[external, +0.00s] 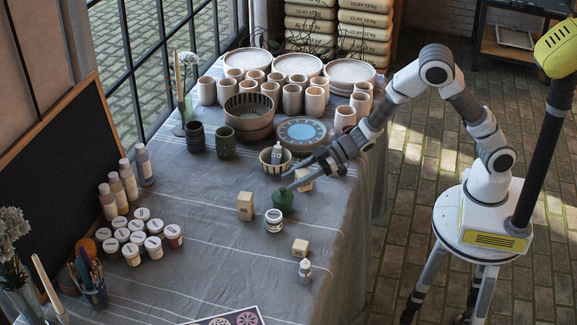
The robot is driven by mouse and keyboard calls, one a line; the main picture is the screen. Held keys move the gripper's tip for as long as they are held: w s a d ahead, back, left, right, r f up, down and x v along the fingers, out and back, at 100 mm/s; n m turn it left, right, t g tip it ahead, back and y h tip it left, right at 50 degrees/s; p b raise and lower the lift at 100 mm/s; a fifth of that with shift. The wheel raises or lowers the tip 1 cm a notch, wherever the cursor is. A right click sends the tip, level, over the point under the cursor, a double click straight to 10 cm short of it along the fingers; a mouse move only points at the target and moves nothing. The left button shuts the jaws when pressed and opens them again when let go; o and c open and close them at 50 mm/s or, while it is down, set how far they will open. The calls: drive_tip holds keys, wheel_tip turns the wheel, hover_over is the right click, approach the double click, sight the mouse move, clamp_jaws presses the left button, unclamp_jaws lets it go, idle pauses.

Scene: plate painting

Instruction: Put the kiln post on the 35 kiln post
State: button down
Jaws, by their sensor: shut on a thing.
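My gripper (290,180) reaches in from the right, low over the table, shut on a small pale wooden block, a kiln post (305,184). A finger crosses in front of this block and hides part of it; the grip itself is small and hard to make out. A taller wooden kiln post (245,206) stands upright on the cloth to the left, with a dark mark on its face. A shorter wooden block (300,247) sits nearer the front, also marked. The numbers are too small to read.
A dark green rounded object (283,202) is just below my fingertips. A small jar (274,220) and a dropper bottle (305,271) stand nearby. A striped bowl (275,160) is behind. Paint jars (132,255) crowd the left. The cloth at front centre is clear.

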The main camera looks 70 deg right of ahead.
drive_tip(key=s+a+n+g+y, duration=0.1)
drive_tip(key=s+n, duration=0.1)
drive_tip(key=s, duration=0.2)
drive_tip(key=b, duration=0.1)
hover_over(300, 247)
drive_tip(key=w, duration=0.2)
drive_tip(key=f, duration=0.6)
drive_tip(key=shift+w+a+f, duration=0.1)
drive_tip(key=shift+w+f, duration=0.05)
drive_tip(key=shift+w, duration=0.05)
drive_tip(key=shift+f+b, duration=0.6)
drive_tip(key=shift+f, duration=1.4)
drive_tip(key=shift+f, duration=0.15)
drive_tip(key=shift+c, duration=1.6)
unclamp_jaws()
